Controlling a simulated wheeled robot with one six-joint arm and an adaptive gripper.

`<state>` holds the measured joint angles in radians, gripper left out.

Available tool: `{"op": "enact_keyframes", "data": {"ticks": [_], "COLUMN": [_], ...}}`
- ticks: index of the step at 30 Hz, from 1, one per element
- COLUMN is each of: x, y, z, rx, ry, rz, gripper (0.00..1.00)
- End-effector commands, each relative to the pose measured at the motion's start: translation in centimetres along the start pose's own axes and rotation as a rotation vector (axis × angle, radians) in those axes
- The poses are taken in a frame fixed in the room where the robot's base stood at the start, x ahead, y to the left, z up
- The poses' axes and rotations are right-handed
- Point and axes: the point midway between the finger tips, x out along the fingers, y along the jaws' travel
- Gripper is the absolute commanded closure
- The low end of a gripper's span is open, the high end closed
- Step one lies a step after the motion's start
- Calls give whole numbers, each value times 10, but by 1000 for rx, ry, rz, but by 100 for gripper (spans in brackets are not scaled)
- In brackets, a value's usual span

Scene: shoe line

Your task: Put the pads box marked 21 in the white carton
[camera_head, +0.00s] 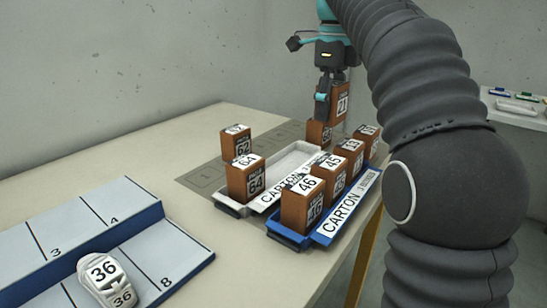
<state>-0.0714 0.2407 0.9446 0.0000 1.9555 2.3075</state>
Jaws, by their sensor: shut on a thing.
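The pads box marked 21 (341,106) is brown with a white label. My gripper (325,103) is shut on it and holds it upright, above the far end of the white carton (291,160) in the picture. The white carton is a long shallow tray on the table. A box marked 64 (238,184) stands at its near end, and the middle looks bare. Another brown box (316,134) shows just below the held one; I cannot tell whether it stands in the carton or behind it.
A blue carton (327,233) beside the white one holds several boxes, including 46 and 45. A box marked 62 (230,149) stands on the grey marked strip (205,177). A blue-edged rack (110,238) with a shoe marked 36 (100,280) is at front left.

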Motion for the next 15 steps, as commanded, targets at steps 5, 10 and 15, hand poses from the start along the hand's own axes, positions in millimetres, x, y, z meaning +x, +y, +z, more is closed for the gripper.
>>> {"op": "enact_keyframes", "data": {"ticks": [5,10,15], "x": [11,32,53], "y": [17,45,72], "z": [11,31,50], "rx": [-4,-6,-6], "ry": [1,1,1], "rz": [1,1,1], "gripper": [78,78,78]}}
